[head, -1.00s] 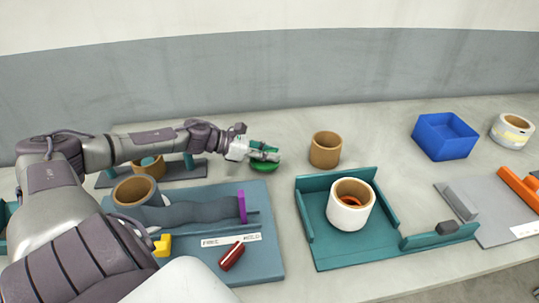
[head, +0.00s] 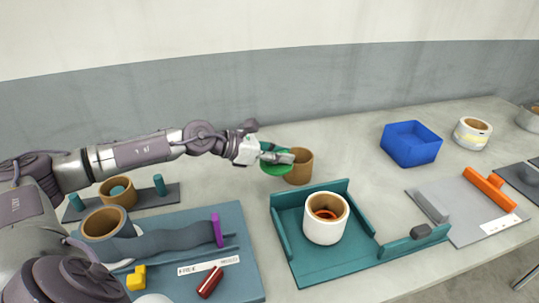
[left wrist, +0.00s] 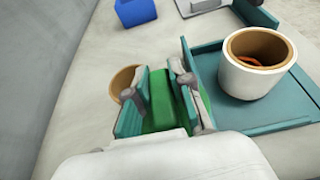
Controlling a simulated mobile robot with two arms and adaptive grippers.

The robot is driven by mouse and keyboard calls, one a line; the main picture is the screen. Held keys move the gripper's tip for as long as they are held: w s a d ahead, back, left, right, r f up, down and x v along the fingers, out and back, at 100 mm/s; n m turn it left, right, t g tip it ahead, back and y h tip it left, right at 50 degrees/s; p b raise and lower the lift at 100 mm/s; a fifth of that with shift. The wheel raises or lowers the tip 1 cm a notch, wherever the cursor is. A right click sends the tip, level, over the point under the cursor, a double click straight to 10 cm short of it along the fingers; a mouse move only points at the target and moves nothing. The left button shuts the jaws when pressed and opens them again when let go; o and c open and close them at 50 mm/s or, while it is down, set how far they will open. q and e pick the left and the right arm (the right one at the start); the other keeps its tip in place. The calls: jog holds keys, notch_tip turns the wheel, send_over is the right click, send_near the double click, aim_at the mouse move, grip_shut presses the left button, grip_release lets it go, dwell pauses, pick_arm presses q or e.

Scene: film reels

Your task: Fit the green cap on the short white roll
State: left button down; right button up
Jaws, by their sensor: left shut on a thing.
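The short white roll (head: 325,222) stands upright in a teal tray (head: 288,250). Its brown core is open at the top, with something orange-red inside. My left gripper (head: 285,157) is shut on the green cap (head: 276,166), held above the table behind and to the left of the white roll. In the left wrist view the green cap (left wrist: 158,108) sits between the teal finger pads, partly hidden by them, and the white roll (left wrist: 250,83) stands to the right. My right gripper is not in view.
A brown roll (head: 302,170) stands just beside the held cap. A blue bin (head: 412,158) and another white roll (head: 472,134) are farther right. A blue-grey board (head: 235,280) with small parts lies at the left. Bare table lies between cap and tray.

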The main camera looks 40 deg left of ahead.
pick_arm(q)
jog(key=s+d+r+m+g+h+p, duration=0.2)
jog(key=d+p, duration=0.6)
jog(key=s+d+r+m+g+h+p, duration=0.1)
jog(key=d+r+m+g+h+p, duration=0.15)
jog(key=d+p, duration=0.5)
jog(key=shift+t+y, duration=0.25)
jog(key=shift+y, duration=0.2)
jog(key=shift+s+d+f+b, duration=0.1)
jog(key=shift+d+f+b, duration=0.1)
jog(key=shift+f+b, duration=1.05)
jog(key=shift+s+d+f+b, duration=0.15)
jog(key=shift+f+b, duration=0.7)
jog(key=shift+f, duration=0.7)
jog(key=shift+w+b, duration=0.1)
jog(key=shift+b, duration=0.25)
jog(key=shift+f+b, duration=0.6)
jog(key=shift+f, duration=0.05)
jog(key=c, duration=1.3)
grip_release()
jog(key=shift+r, duration=0.1)
